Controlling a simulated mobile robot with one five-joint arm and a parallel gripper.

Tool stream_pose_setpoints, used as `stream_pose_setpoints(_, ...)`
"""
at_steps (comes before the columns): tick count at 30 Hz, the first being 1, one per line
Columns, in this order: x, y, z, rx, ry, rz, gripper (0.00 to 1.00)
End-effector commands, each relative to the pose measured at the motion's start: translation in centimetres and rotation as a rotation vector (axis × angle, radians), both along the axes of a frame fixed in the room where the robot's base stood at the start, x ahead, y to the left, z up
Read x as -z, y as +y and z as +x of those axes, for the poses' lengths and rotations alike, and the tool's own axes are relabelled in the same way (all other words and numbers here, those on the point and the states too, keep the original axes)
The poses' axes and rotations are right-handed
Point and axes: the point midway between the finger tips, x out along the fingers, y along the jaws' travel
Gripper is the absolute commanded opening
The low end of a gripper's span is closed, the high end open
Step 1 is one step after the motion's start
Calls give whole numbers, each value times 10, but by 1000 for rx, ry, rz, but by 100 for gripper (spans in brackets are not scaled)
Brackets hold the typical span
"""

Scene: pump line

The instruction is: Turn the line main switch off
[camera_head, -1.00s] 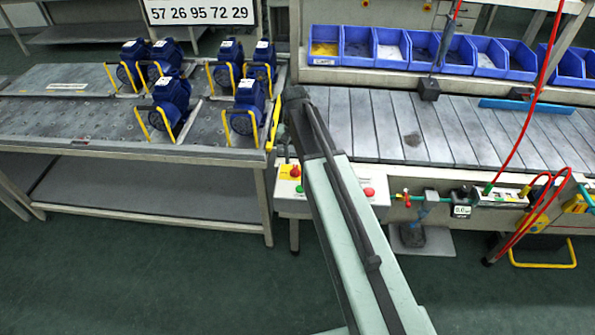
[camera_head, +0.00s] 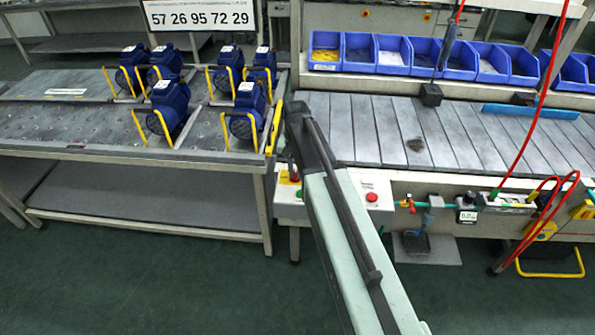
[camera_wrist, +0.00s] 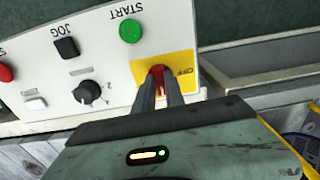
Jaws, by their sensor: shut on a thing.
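The line main switch is a red handle (camera_wrist: 158,77) on a yellow plate (camera_wrist: 183,62) marked OFF, on the pale control panel (camera_wrist: 105,85) that appears upside down in the wrist view. My gripper (camera_wrist: 161,84) is shut on the red handle, one dark finger on each side. The fingers hide part of the handle, and I cannot tell its exact angle. In the head view the panel (camera_head: 290,211) hangs at the left end of the line bench, with my arm crossing in front of it. Only a bit of the yellow plate (camera_head: 285,179) shows there.
A green START button (camera_wrist: 130,31), a black JOG button (camera_wrist: 66,47) and a black knob (camera_wrist: 87,93) share the panel. A red button (camera_head: 372,197) sits right of my arm. A table with blue pumps (camera_head: 170,100) stands close on the left.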

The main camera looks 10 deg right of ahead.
Motion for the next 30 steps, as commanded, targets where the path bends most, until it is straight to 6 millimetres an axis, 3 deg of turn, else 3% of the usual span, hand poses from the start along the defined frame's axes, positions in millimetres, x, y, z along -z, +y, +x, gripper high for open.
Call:
stream_pose_setpoints(11, 0, -2, 0, -212, 1, -6, 0)
stream_pose_setpoints(30, 0, -2, -1, -818, 2, -3, 0)
